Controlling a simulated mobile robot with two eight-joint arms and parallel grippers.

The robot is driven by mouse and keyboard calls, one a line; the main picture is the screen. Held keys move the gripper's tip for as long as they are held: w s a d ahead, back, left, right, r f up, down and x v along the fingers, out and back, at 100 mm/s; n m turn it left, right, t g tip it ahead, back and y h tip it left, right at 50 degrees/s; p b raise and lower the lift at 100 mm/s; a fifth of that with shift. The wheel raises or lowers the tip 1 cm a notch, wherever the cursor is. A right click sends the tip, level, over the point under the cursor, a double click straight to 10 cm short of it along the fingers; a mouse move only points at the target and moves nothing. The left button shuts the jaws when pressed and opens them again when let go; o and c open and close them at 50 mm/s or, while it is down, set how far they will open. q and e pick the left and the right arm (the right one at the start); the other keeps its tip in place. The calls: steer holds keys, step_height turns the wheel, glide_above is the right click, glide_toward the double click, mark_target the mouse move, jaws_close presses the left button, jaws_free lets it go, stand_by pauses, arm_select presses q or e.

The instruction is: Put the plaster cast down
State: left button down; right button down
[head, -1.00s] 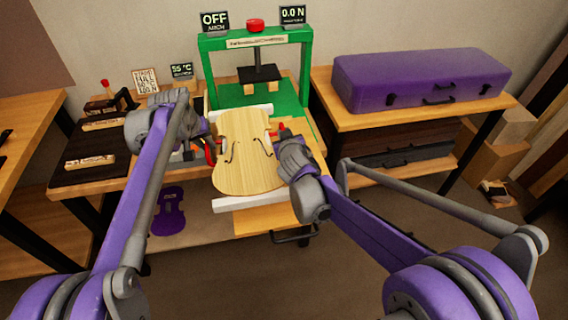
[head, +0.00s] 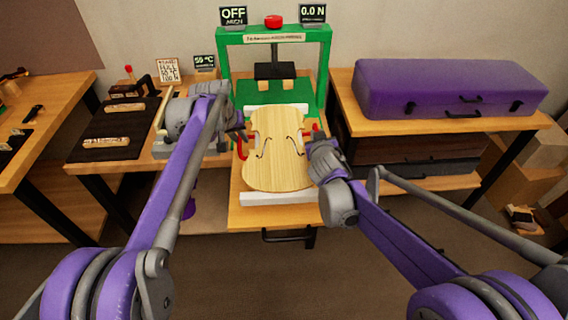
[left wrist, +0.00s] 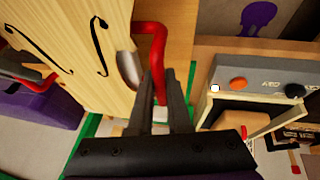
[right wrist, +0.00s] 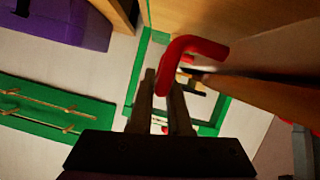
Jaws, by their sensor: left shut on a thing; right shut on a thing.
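The plaster cast (head: 277,198) is a white block in front of the green press, mostly hidden under a pale wooden violin plate (head: 275,150) with two f-holes. Red handles stick out at its sides. My left gripper (head: 240,133) is shut on the left handle, which shows in the left wrist view (left wrist: 152,45). My right gripper (head: 315,150) is shut on the right handle, shown in the right wrist view (right wrist: 190,48). The cast looks level, over the wooden bench (head: 240,216). I cannot tell whether its underside touches.
The green press (head: 224,65) stands behind, its sign reading OFF and 0.0 N. A purple case (head: 450,88) lies on the right bench. A grey control box (left wrist: 262,83) is close to my left gripper. A dark board (head: 110,130) lies at left.

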arm_select(q)
steer(key=shift+d+r, duration=0.15)
steer(key=shift+d, duration=0.05)
arm_select(e)
steer(key=shift+d+r, duration=0.15)
steer(key=shift+d, duration=0.1)
